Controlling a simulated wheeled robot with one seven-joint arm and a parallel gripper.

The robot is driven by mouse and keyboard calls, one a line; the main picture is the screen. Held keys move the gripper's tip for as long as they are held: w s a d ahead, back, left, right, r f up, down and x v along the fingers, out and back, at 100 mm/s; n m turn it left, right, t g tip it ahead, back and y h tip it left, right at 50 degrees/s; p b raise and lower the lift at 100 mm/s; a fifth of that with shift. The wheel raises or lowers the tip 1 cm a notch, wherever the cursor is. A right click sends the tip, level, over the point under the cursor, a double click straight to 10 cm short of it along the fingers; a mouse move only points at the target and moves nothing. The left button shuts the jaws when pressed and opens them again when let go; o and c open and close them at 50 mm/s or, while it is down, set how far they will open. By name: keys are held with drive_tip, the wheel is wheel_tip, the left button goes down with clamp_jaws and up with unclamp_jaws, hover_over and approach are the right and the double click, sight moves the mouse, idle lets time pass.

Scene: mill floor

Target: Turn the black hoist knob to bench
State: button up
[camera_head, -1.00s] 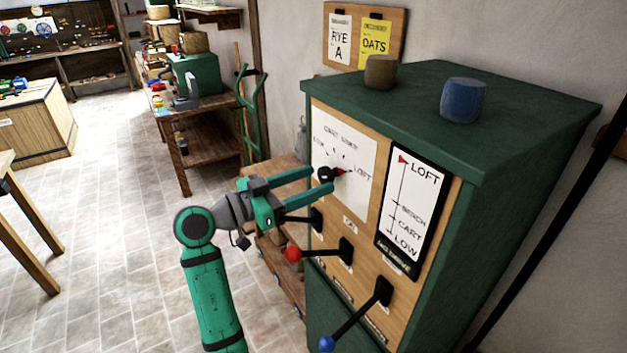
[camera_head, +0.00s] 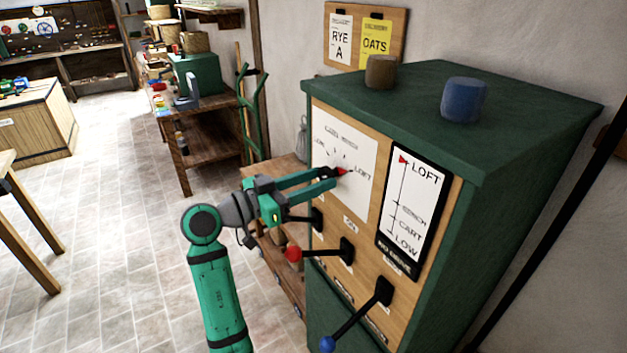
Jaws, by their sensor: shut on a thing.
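The black hoist knob (camera_head: 325,171) sits on a white dial plate (camera_head: 357,196) on the front of the green cabinet (camera_head: 520,160). My gripper (camera_head: 330,177) is shut on the knob, and its fingers hide most of it. The knob's red pointer (camera_head: 343,171) points right, toward the word LOFT on the dial. To the right, a black-framed gauge (camera_head: 410,210) lists LOFT, BENCH, CART and LOW from top to bottom. Its red marker (camera_head: 403,160) stands at LOFT.
Below the dial are a red-ended lever (camera_head: 320,252), a blue-ended lever (camera_head: 355,318) and another black lever (camera_head: 316,219) close under my gripper. A brown pot (camera_head: 380,72) and a blue pot (camera_head: 464,99) stand on the cabinet top. The tiled floor at left is open.

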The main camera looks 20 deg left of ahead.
drive_tip(key=n, duration=0.4)
drive_tip(key=shift+r+n, duration=0.1)
drive_tip(key=shift+n, duration=1.2)
drive_tip(key=shift+a+n, duration=0.1)
drive_tip(key=shift+n, duration=0.3)
drive_tip(key=shift+d, duration=0.2)
drive_tip(key=o, duration=1)
drive_tip(key=shift+o, duration=0.2)
drive_tip(key=shift+a, duration=0.1)
drive_tip(key=v, duration=1)
drive_tip(key=shift+s+a, duration=0.3)
